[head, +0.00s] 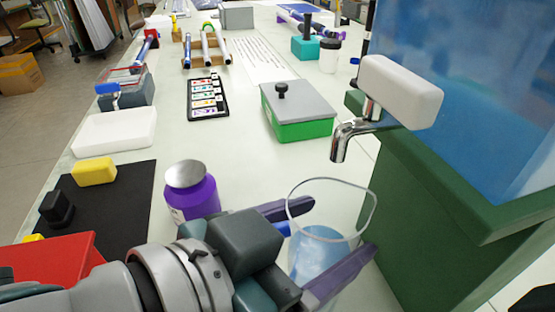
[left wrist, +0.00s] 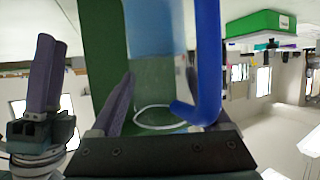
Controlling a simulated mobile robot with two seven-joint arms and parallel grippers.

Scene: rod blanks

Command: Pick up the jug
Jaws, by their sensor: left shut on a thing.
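The jug (head: 330,207) is clear, with a wide open rim and a bluish content low inside. It stands about upright near the front, below and left of the metal tap (head: 342,141). My left gripper (head: 322,243) has its two purple fingers on either side of the jug and is shut on it. In the left wrist view the jug's blue handle (left wrist: 208,65) and pale rim (left wrist: 160,117) show close up. The jug's base is hidden, so I cannot tell if it touches the table. My right gripper (left wrist: 47,75) shows at the left; its finger gap is unclear.
The tap comes from a blue tank (head: 470,90) on a green stand (head: 430,200), close right of the jug. A purple bottle (head: 190,190) stands left of the gripper. A green box with grey lid (head: 300,112) lies behind. The table between them is clear.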

